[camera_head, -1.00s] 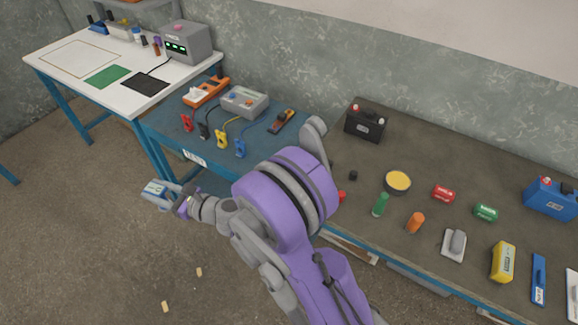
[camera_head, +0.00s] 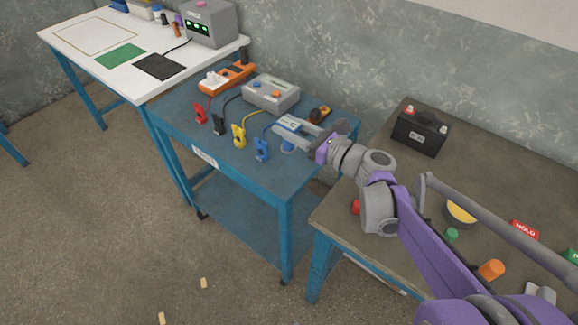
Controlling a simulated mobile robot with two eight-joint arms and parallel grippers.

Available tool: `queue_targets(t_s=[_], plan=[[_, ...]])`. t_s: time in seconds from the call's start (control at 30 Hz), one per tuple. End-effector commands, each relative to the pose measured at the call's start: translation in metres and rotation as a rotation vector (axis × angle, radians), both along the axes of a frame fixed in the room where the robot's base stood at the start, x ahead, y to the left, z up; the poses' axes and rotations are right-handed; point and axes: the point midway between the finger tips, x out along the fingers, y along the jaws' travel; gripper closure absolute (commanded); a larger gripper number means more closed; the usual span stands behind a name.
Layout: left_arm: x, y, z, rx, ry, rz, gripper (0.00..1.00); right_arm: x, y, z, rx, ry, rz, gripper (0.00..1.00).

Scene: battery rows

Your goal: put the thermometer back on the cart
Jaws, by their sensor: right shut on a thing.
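My right gripper (camera_head: 302,133) is shut on a small pale blue and white device, which I take to be the thermometer (camera_head: 289,123). It is at the right part of the blue cart (camera_head: 228,162), beyond the blue clamp. The fingers partly cover the device, and I cannot tell whether it touches the cart top. My left gripper is not in view.
The cart top also holds an orange meter (camera_head: 227,77), a grey box (camera_head: 271,94), several coloured clamps and a dark orange tool (camera_head: 319,114) close behind my gripper. A dark workbench (camera_head: 385,172) with a black battery (camera_head: 420,131) stands to the right. A white table (camera_head: 90,48) stands at the left.

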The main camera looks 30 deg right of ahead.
Motion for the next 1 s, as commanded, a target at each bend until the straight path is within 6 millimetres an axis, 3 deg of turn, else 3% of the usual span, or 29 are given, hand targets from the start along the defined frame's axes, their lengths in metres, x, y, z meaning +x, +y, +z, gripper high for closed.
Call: queue_targets(t_s=[0.2, 0.47, 0.67, 1.0], plan=[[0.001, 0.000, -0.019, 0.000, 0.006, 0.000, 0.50, 0.000, 0.000, -0.042, 0.001, 0.001, 0.001, 1.00], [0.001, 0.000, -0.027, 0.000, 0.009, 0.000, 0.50, 0.000, 0.000, -0.065, 0.000, 0.000, 0.001, 1.00], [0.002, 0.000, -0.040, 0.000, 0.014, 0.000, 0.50, 0.000, 0.000, -0.093, 0.000, 0.001, 0.001, 1.00], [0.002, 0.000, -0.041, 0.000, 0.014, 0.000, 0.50, 0.000, 0.000, -0.096, 0.000, 0.000, 0.000, 1.00]])
